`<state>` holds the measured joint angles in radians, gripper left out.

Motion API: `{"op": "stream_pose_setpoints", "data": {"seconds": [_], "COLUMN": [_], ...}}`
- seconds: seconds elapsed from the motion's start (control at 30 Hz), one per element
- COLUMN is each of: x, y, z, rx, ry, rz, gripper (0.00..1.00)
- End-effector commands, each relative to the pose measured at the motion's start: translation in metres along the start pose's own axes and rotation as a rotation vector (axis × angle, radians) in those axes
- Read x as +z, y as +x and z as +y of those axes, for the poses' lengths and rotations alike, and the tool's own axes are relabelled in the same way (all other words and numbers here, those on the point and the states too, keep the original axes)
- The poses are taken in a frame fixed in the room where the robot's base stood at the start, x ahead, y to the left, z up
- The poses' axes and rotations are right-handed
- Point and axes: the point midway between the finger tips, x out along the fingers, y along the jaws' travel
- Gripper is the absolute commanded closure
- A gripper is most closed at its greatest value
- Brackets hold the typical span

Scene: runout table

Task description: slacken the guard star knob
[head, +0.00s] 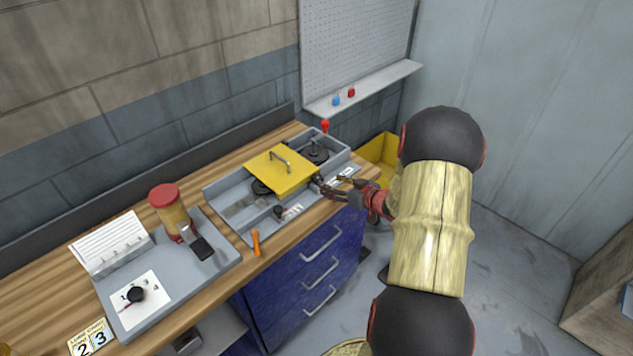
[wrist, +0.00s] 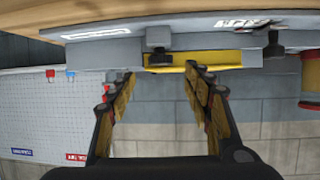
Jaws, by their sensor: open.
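The yellow guard (head: 283,175) with a grey handle covers part of the grey machine on the bench. A dark knob, seemingly the guard star knob (head: 317,180), is at its front right corner. In the wrist view this knob (wrist: 159,59) hangs beside the yellow edge, just beyond my fingertips and roughly centred between them. My gripper (head: 329,189) is open and empty, close in front of the knob. It also shows in the wrist view (wrist: 160,72), fingers spread to either side. I cannot tell whether it touches the knob.
A second dark knob (head: 278,211) sits further left on the machine's front. An orange-handled tool (head: 256,242) lies near the bench edge. A red-topped jar (head: 169,207) stands on the grey panel at left. A yellow bin (head: 377,150) is behind my forearm.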

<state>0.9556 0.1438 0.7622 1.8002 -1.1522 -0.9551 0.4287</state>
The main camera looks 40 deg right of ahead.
Motion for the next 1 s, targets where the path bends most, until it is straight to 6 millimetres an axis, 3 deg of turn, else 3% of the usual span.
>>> {"op": "stream_pose_setpoints", "data": {"seconds": [0.2, 0.4, 0.8, 1.0], "x": [0.002, 0.001, 0.0, 0.0], "y": [0.036, 0.059, 0.066, 0.065], "z": [-0.002, -0.001, -0.001, -0.001], "rx": [-0.004, -0.003, -0.002, -0.002], "ry": [0.0, 0.001, 0.001, 0.001], "rz": [0.0, 0.001, 0.001, 0.001], "gripper": [0.5, 0.5, 0.5, 0.62]}}
